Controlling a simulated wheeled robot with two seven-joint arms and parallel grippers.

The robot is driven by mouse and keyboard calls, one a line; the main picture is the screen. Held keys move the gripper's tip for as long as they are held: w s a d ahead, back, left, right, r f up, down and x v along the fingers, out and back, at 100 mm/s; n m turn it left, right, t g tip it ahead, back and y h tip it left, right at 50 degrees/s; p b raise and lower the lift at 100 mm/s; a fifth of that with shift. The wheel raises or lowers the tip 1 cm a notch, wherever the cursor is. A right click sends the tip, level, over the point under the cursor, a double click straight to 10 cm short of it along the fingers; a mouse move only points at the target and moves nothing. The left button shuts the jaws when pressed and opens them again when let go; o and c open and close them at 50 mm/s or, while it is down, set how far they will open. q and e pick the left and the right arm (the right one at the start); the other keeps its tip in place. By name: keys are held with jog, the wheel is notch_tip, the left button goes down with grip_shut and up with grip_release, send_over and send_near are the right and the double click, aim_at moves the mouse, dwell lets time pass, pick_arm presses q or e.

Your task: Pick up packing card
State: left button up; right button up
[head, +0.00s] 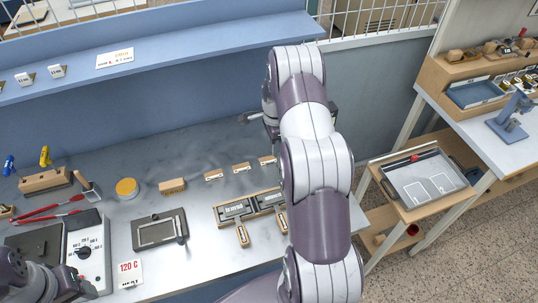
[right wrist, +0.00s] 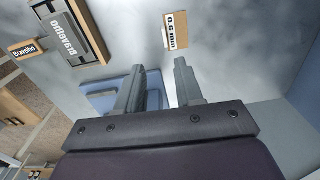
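A small labelled piece reading "0.6 mm" (right wrist: 176,31), likely a packing card, lies on the grey bench top in the right wrist view, beyond my fingertips and apart from them. In the head view, small labelled pieces stand in a row: a left one (head: 214,175), a middle one (head: 241,168) and a right one (head: 267,160) partly hidden by my right arm. My right gripper (right wrist: 160,66) has its fingers apart with nothing held between them; in the head view its tip (head: 246,117) shows near the back wall. My left gripper (head: 82,287) is at the lower left edge, its opening unclear.
A wooden type holder (head: 235,211) lies in front of the row. A dark framed plate (head: 159,230), a yellow round pad (head: 127,187) and a controller with a dial (head: 88,255) are to the left. A side stand with a tray (head: 425,180) is right. A blue shelf (head: 180,42) runs behind.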

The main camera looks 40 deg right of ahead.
aim_at(274, 160)
jog(key=f+p, duration=0.1)
jog(key=f, duration=0.1)
jog(key=f+p, duration=0.1)
jog(key=w+f, duration=0.1)
jog(key=f, duration=0.1)
jog(key=shift+w+d+f+p, duration=0.1)
jog(key=shift+d+f+p, duration=0.25)
jog(key=shift+d+p, duration=0.05)
jog(key=shift+a+f, duration=0.2)
jog(key=shift+f, duration=1)
jog(key=shift+s+a+f, duration=0.1)
jog(key=shift+s, duration=0.15)
jog(key=shift+w+f, duration=0.1)
jog(key=shift+w, duration=0.05)
grip_shut()
pick_arm(q)
jog(key=r, duration=0.3)
jog(key=shift+w+d+r, duration=0.35)
jog(key=shift+d, duration=0.05)
